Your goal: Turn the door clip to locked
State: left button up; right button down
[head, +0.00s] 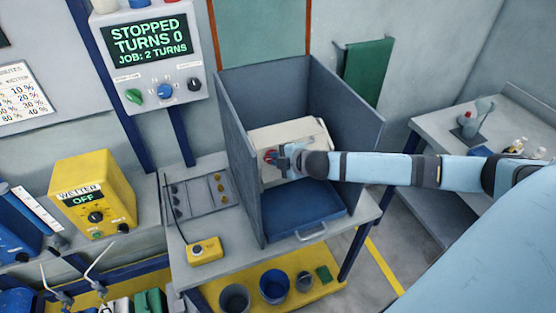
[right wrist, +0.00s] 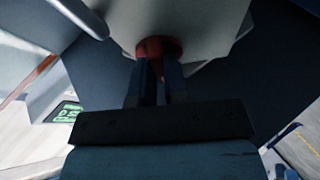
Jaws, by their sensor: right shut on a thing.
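The door clip is a small red part (head: 270,156) on the front of a cream-white box (head: 295,133) inside a grey-blue open-fronted booth (head: 240,130). My right gripper (head: 281,158) reaches in from the right and is shut on the red clip. In the right wrist view the red clip (right wrist: 159,45) sits between the tips of the right gripper's fingers (right wrist: 158,68), against the pale face of the box. The gripper hides part of the clip, and I cannot tell whether it stands at locked. My left gripper is not in view.
A blue tray (head: 306,207) with a handle lies below the box. A control panel (head: 155,55) reads STOPPED, TURNS 0. A yellow pendant (head: 204,251) lies on the bench front.

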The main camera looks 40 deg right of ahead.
jog(key=shift+f+m+b, duration=0.3)
jog(key=shift+m, duration=0.1)
jog(key=m+t+b, duration=0.1)
jog(key=m+b, duration=0.1)
jog(key=shift+s+a+m, duration=0.1)
jog(key=shift+m, duration=0.3)
jog(key=m+t+h+b, duration=0.1)
jog(key=m, duration=0.2)
jog(key=shift+a+m+t+h+b, duration=0.1)
jog(key=shift+m+t+h+b, duration=0.3)
jog(key=shift+m, duration=0.7)
jog(key=m+h, duration=0.1)
jog(key=m, duration=0.3)
jog(key=shift+a+h+b, duration=0.1)
jog(key=shift+h+b, duration=0.2)
jog(key=shift+h, duration=0.1)
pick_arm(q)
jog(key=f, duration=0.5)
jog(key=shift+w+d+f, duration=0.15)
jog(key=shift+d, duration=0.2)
pick_arm(e)
jog(key=m+h, duration=0.1)
jog(key=m, duration=0.2)
jog(key=m+h, duration=0.1)
jog(key=m, duration=0.2)
jog(key=shift+a+h, duration=0.1)
jog(key=shift+h, duration=0.2)
jog(key=shift+m, duration=0.3)
jog(key=c, duration=1.2)
grip_release()
